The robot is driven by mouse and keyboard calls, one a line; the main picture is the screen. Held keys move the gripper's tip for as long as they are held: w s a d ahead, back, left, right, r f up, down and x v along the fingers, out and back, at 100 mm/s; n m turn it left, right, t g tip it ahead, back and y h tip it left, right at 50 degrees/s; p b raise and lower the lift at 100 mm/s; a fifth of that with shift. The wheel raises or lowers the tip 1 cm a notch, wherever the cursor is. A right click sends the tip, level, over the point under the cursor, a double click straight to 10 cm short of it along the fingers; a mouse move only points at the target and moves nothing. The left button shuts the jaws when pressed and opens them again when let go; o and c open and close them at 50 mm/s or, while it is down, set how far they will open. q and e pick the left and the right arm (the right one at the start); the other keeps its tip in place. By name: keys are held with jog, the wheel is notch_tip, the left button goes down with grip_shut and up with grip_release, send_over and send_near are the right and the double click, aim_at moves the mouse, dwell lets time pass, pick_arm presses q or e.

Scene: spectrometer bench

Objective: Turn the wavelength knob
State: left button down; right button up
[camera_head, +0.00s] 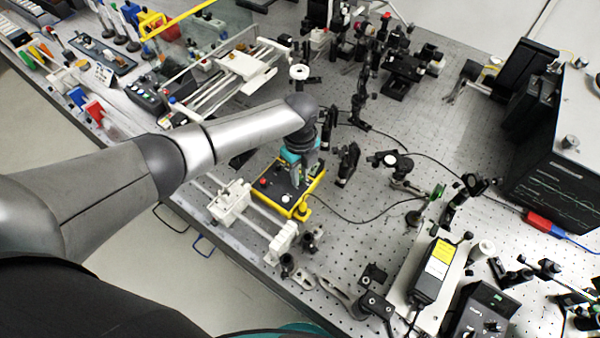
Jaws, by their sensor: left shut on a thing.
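A black control box with yellow edges (274,190) sits on the perforated bench near its front edge. Its top carries a small red button (263,182) and a small white button (285,198). My left gripper (297,178) points down over the back right part of the box, its fingertips at the top face. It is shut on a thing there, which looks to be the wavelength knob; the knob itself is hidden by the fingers. My right gripper is not in view.
White rail carriers (230,203) stand left of the box, and black optic posts (347,165) stand close on its right. A black cable (365,219) runs right from the box. A black instrument (560,150) stands at the far right. Bare bench shows at right centre.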

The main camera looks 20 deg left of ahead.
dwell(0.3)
pick_arm(q)
jog(key=c, duration=0.8)
grip_release()
jog(key=shift+o, duration=0.2)
jog(key=shift+r, duration=0.1)
notch_tip(320, 180, up, 15)
jog(key=shift+p, duration=0.3)
